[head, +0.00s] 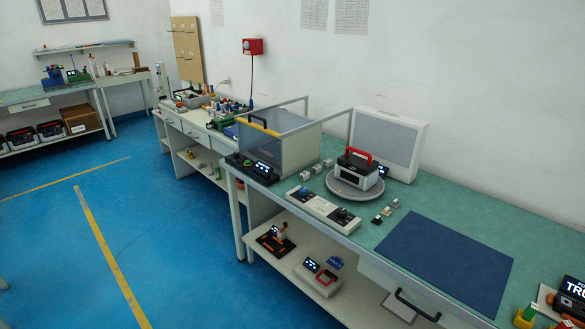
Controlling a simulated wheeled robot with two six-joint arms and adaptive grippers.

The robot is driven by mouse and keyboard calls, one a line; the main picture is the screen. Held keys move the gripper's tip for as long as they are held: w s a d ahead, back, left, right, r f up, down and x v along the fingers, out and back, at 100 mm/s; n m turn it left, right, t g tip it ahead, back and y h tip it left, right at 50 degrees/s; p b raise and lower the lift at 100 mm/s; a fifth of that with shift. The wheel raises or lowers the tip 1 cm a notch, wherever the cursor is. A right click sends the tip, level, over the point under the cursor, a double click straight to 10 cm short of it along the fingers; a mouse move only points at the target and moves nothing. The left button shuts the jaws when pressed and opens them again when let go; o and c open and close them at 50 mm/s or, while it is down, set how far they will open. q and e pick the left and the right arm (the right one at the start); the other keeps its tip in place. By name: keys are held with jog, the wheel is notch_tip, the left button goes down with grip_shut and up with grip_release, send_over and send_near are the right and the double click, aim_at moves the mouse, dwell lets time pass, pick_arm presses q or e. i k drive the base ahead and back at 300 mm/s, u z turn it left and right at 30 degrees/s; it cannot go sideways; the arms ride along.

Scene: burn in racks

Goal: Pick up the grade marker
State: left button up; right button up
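I cannot single out the grade marker for sure at this size. Several small blocks, dark and pale (386,211), lie in a short row on the green bench top (450,204), between the turntable and the blue mat. A green and yellow upright piece (525,316) stands at the bottom right edge, partly cut off by the frame. Neither of my grippers is in view.
A round turntable (345,194) carries a black and white device with a red handle (357,168). A long control panel (318,210) lies in front of it. A clear-walled box (277,150) stands left. The dark blue mat (445,261) is bare. Blue floor (175,240) is open at left.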

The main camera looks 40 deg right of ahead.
aim_at(305, 177)
jog(key=z, duration=0.25)
jog(key=i, duration=1.1)
jog(key=z, duration=1.55)
jog(key=i, duration=0.95)
jog(key=z, duration=0.95)
